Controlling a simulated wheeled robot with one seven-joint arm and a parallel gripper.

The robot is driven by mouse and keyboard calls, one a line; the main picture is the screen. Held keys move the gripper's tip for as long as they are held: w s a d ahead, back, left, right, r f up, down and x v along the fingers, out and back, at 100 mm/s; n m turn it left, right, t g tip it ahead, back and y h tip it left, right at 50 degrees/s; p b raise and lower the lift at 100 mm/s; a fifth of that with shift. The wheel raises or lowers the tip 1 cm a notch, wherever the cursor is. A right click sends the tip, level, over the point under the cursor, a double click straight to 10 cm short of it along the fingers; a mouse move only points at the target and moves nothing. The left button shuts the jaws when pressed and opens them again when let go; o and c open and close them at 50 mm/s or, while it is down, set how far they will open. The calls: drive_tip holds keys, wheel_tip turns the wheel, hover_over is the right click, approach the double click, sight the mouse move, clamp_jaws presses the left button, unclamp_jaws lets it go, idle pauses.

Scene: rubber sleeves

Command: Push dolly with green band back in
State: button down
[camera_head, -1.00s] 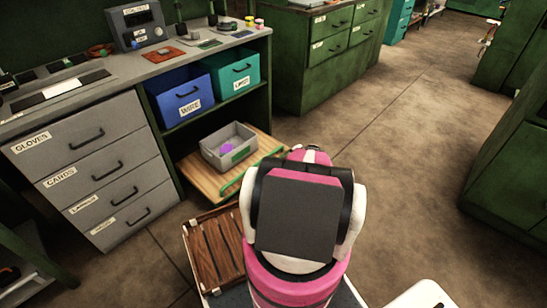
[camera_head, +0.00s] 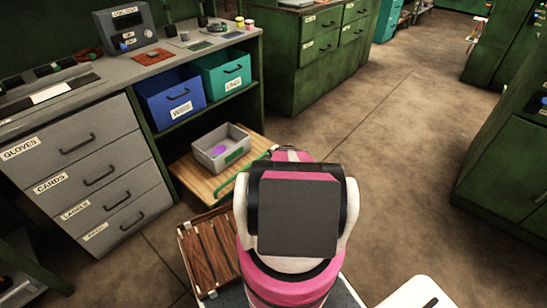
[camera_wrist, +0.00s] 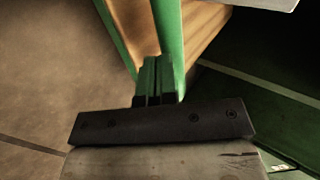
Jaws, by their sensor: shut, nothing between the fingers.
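The dolly (camera_head: 196,182) is a low wooden board with a green band (camera_head: 226,187) along its front edge. It sticks out from the lower bay of the grey-topped bench. A grey tray (camera_head: 208,158) stands on it, with a purple item (camera_head: 218,150) inside. In the wrist view the green band (camera_wrist: 170,40) and wooden board (camera_wrist: 205,32) run close ahead of my gripper (camera_wrist: 153,80). My gripper is shut and empty, its fingertips at the band; I cannot tell whether they touch. In the head view my pink and white arm hides the gripper.
A blue bin (camera_head: 172,97) and a teal bin (camera_head: 226,70) sit on the shelf above the dolly. Grey drawers (camera_head: 75,165) are left of it. A slatted wooden piece (camera_head: 207,257) lies left of my arm. The floor to the right (camera_head: 400,190) is clear.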

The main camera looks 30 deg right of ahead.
sight(236, 134)
drive_tip(key=shift+w+a, duration=0.1)
drive_tip(key=shift+w, duration=0.2)
drive_tip(key=w+a, duration=0.3)
drive_tip(key=w, duration=0.6)
drive_tip(key=w+a, duration=0.3)
drive_tip(key=w, duration=0.6)
drive_tip(key=w+a, duration=0.4)
drive_tip(key=w, duration=0.6)
drive_tip(key=shift+w+a, duration=0.1)
